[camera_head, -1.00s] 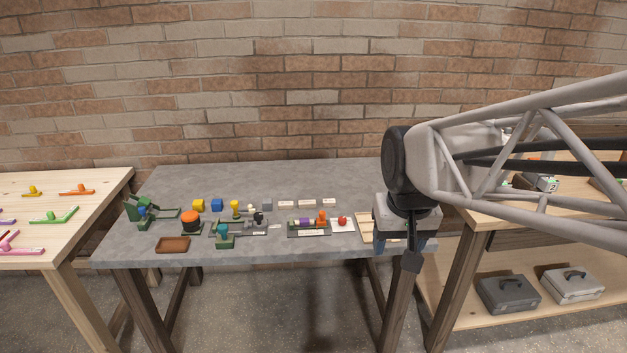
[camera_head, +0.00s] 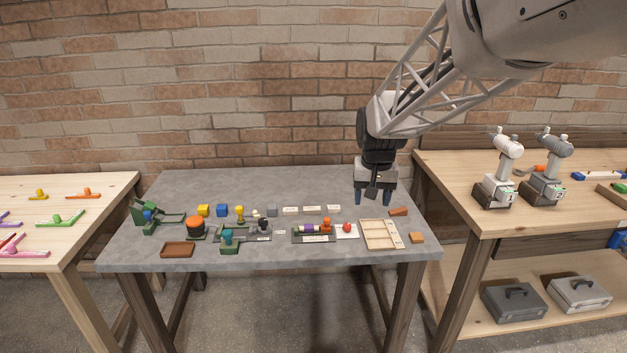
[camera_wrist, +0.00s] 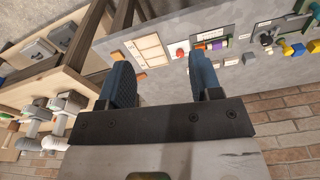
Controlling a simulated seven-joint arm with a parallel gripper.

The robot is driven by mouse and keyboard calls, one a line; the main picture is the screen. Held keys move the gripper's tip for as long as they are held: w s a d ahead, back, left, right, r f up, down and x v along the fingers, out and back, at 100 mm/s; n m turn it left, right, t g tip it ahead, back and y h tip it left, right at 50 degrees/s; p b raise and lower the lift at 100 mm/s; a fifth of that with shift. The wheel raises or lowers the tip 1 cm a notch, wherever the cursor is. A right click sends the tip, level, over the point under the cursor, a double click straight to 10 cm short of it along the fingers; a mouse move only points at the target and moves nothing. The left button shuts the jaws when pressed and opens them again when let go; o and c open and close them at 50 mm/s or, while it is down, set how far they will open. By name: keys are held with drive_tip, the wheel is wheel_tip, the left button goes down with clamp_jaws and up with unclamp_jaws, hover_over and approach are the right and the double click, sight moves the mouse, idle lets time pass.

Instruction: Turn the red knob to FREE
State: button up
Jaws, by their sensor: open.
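The red knob (camera_head: 347,228) sits on a white plate (camera_head: 350,236) near the front right of the grey table. It also shows in the wrist view (camera_wrist: 180,53), beyond and between my finger tips. Any lettering on the plate is too small to read in the head view. My gripper (camera_head: 373,197) is open and empty. It hangs above the table with its blue fingers pointing down, behind and a little right of the knob, apart from it. In the wrist view the two blue fingers (camera_wrist: 163,82) stand wide apart.
Left of the knob is a grey base with a purple and an orange piece (camera_head: 312,229). Right of it lies a wooden compartment tray (camera_head: 380,234). Brown blocks (camera_head: 398,211) lie near the right edge. The table's back strip (camera_head: 250,182) is clear.

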drive_tip(key=w+f, duration=0.4)
drive_tip(key=w, duration=0.3)
drive_tip(key=w+f, duration=0.4)
drive_tip(key=w, duration=0.4)
drive_tip(key=m+g, duration=0.1)
hover_over(347, 225)
drive_tip(key=f, duration=1.2)
drive_tip(key=shift+s+f, duration=0.2)
drive_tip(key=shift+s, duration=0.15)
drive_tip(key=shift+w+f, duration=0.4)
drive_tip(key=shift+f, duration=0.1)
drive_tip(key=shift+f, duration=0.15)
drive_tip(key=shift+f, duration=3.75)
drive_tip(key=shift+c, duration=0.3)
